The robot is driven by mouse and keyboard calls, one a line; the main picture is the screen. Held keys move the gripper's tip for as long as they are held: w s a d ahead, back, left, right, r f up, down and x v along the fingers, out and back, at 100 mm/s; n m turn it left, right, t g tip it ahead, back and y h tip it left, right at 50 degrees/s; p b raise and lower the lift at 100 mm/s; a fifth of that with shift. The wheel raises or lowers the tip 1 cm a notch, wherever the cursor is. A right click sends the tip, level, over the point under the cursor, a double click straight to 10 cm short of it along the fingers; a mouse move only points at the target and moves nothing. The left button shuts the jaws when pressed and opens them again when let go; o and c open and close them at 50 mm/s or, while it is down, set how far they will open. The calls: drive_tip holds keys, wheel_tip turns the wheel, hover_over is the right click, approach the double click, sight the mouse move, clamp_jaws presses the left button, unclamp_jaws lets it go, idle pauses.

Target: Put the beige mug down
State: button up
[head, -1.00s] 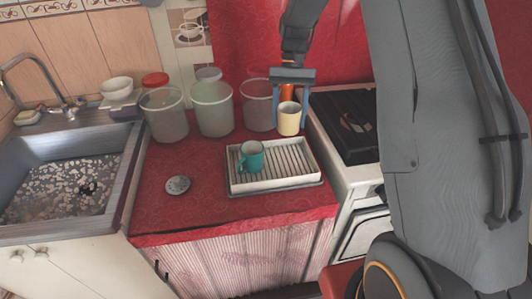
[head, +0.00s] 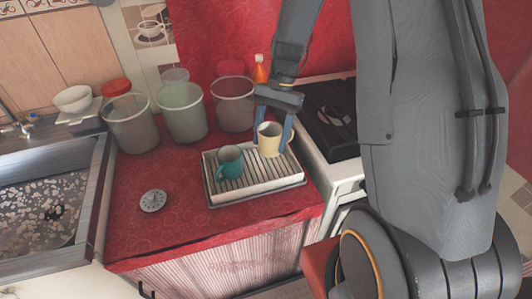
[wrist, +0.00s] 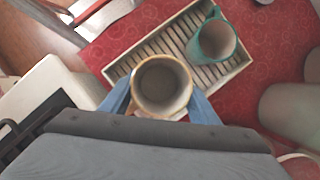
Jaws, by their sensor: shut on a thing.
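The beige mug (head: 270,140) is upright between the blue fingers of my gripper (head: 272,135), which is shut on it. It is over the back right part of the white ribbed drying tray (head: 262,187); whether its base touches the tray I cannot tell. In the wrist view the mug (wrist: 161,86) is seen from above, empty, between both fingertips (wrist: 160,100), over the tray's edge (wrist: 124,66). A teal mug (head: 230,162) stands on the tray left of the beige mug and apart from it; it also shows in the wrist view (wrist: 214,41).
Several clear canisters, one of them nearest the tray (head: 233,103), stand along the back of the red counter (head: 150,235). An orange bottle (head: 260,70) is behind my gripper. A stove (head: 330,120) is on the right, a sink (head: 45,195) on the left. A round dial (head: 153,200) lies on the clear left counter.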

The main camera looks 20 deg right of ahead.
drive_tip(key=shift+f+p, duration=0.5)
drive_tip(key=shift+f, duration=2.2)
drive_tip(key=o, duration=1.3)
drive_tip(key=shift+f, duration=0.1)
drive_tip(key=b+v, duration=0.3)
drive_tip(key=v, duration=0.9)
drive_tip(key=s+a+n+t+h, duration=0.1)
drive_tip(key=s+n, duration=0.2)
drive_tip(key=s, duration=0.2)
drive_tip(key=s+a+n+t+h, duration=0.1)
drive_tip(key=s+n, duration=0.2)
drive_tip(key=s, duration=0.2)
drive_tip(key=s+a+n+t+h, duration=0.1)
drive_tip(key=s+n+t, duration=0.1)
drive_tip(key=s, duration=0.3)
drive_tip(key=shift+s+a+f+n, duration=0.25)
drive_tip(key=shift+s+a+n, duration=0.1)
drive_tip(key=shift+n, duration=0.15)
